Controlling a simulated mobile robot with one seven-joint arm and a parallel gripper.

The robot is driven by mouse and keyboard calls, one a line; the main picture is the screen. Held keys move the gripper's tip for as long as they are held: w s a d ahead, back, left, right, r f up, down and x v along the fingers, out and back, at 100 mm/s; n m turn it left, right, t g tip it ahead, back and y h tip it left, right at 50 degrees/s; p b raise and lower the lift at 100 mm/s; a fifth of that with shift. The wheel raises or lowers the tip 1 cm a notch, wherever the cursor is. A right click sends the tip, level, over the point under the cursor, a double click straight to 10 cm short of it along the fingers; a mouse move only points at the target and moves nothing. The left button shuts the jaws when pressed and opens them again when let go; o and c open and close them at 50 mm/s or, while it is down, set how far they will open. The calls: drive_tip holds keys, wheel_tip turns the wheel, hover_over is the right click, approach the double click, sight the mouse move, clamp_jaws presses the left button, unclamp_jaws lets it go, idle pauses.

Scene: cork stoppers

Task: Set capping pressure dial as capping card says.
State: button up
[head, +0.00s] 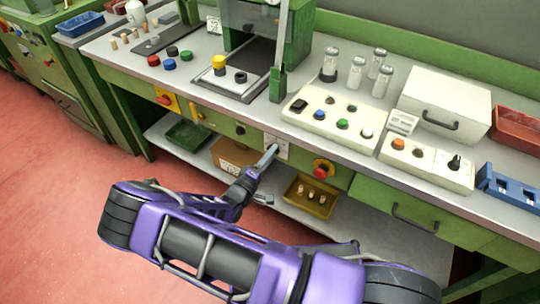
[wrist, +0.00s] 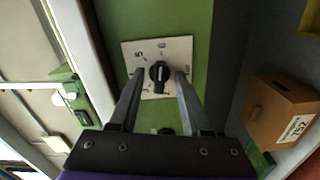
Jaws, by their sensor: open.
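The dial is a black knob (wrist: 159,72) on a white plate with dark marks (wrist: 183,47), set in the green bench front. In the head view the plate (head: 283,149) shows below the bench top, partly hidden by my gripper (head: 268,159). In the wrist view my gripper (wrist: 160,86) is open, with one finger on each side of the knob. I cannot tell whether the fingers touch it. The plate's marks and the knob's setting are too small to read.
A red knob on a yellow plate (head: 323,169) is right of the dial plate, and another yellow plate (head: 166,101) is farther left. A cardboard box (head: 232,153) and a yellow tray of corks (head: 309,196) stand on the lower shelf. The red floor in front is clear.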

drive_tip(key=shift+s, duration=0.1)
drive_tip(key=v, duration=1.7)
drive_tip(key=shift+a+r, duration=0.1)
